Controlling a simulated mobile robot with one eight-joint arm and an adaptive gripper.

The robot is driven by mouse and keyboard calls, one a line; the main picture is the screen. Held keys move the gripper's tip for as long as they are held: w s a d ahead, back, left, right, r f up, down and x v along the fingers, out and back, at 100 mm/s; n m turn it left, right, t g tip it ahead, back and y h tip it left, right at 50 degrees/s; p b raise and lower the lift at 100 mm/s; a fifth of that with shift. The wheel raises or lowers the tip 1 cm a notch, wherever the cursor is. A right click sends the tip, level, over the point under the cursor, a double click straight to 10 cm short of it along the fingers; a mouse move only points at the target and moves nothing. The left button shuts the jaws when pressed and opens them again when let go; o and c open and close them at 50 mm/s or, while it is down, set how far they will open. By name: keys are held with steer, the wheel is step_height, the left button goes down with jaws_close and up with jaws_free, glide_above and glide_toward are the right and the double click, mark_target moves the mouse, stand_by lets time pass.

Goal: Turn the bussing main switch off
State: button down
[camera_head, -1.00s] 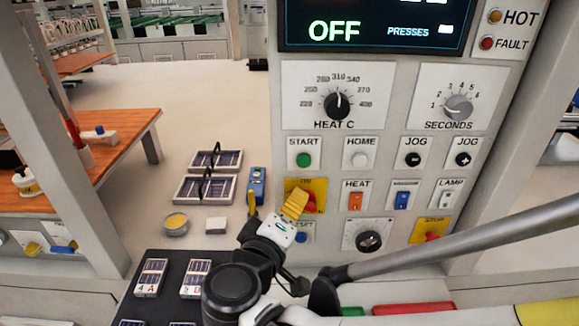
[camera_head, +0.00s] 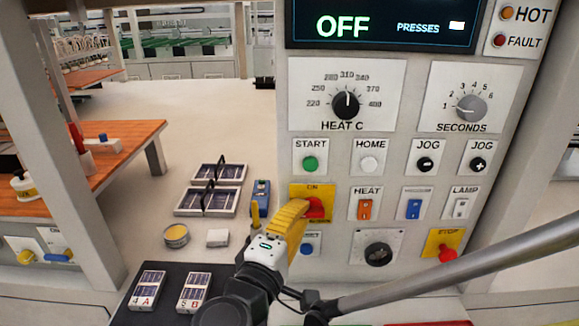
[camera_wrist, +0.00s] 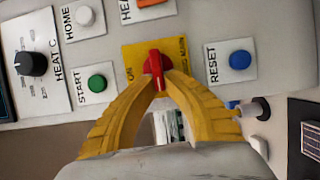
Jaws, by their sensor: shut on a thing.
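The bussing main switch is a red rotary handle (camera_wrist: 156,68) on a yellow plate (camera_wrist: 133,55) marked ON and main bussing, set in the panel below START. In the head view the red handle (camera_head: 318,207) shows partly behind my fingers. My gripper (camera_wrist: 157,88), with yellow ribbed fingers, is shut on the red handle, one finger on each side of it. In the head view my gripper (camera_head: 303,208) reaches up to the plate from below left. The handle's grip bar lies roughly between the two fingertips. The display (camera_head: 380,25) above reads OFF and PRESSES.
Close by are the green START button (camera_head: 310,163), the blue RESET button (camera_wrist: 240,60), the orange HEAT switch (camera_head: 364,207) and the red STOP knob (camera_head: 447,254). A grey bar (camera_head: 460,268) crosses the lower right. Solar cell trays (camera_head: 206,201) lie on the bench at left.

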steer(key=c, duration=1.5)
jaws_free()
steer(key=shift+o, duration=0.2)
steer(key=v, duration=1.2)
